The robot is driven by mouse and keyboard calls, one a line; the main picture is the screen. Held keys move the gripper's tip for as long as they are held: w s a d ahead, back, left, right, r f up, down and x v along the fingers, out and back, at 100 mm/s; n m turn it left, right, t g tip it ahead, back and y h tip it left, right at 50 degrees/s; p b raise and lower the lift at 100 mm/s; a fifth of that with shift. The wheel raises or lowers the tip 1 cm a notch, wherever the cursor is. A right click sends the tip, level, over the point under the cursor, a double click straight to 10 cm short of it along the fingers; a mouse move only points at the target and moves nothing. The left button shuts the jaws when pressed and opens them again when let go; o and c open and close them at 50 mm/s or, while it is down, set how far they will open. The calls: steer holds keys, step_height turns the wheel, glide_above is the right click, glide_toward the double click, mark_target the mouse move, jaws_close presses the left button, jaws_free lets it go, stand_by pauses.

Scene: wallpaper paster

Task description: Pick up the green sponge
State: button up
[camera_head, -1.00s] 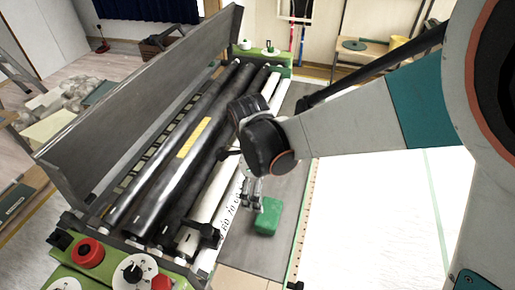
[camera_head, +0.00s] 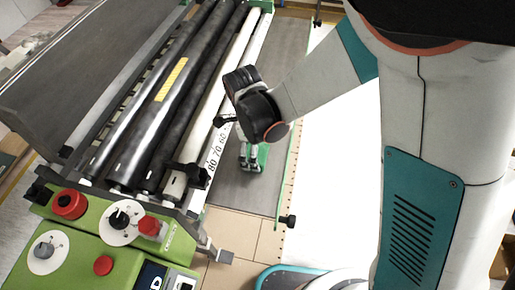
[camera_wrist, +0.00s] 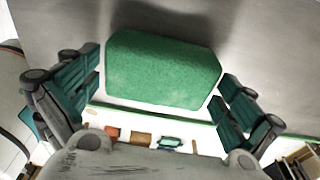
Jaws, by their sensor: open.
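The green sponge (camera_wrist: 162,72) lies flat on the grey metal plate (camera_wrist: 255,40) of the paster. In the wrist view it sits between the two fingers of my gripper (camera_wrist: 160,98), which are spread apart on its left and right sides. A narrow gap shows between the sponge and each finger. In the head view my gripper (camera_head: 251,160) points down over the sponge (camera_head: 262,156), hiding part of it. Only the sponge's right side shows there.
Rollers (camera_head: 178,75) and a numbered white scale (camera_head: 215,150) run along the left of the plate (camera_head: 240,190). A green control panel (camera_head: 110,225) with red knobs stands at the lower left. A white surface (camera_head: 340,140) lies to the right.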

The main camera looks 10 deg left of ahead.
steer(key=shift+f, duration=0.2)
steer(key=c, duration=0.7)
steer(key=shift+r, duration=0.15)
step_height(320, 180, up, 20)
steer(key=p, duration=1.3)
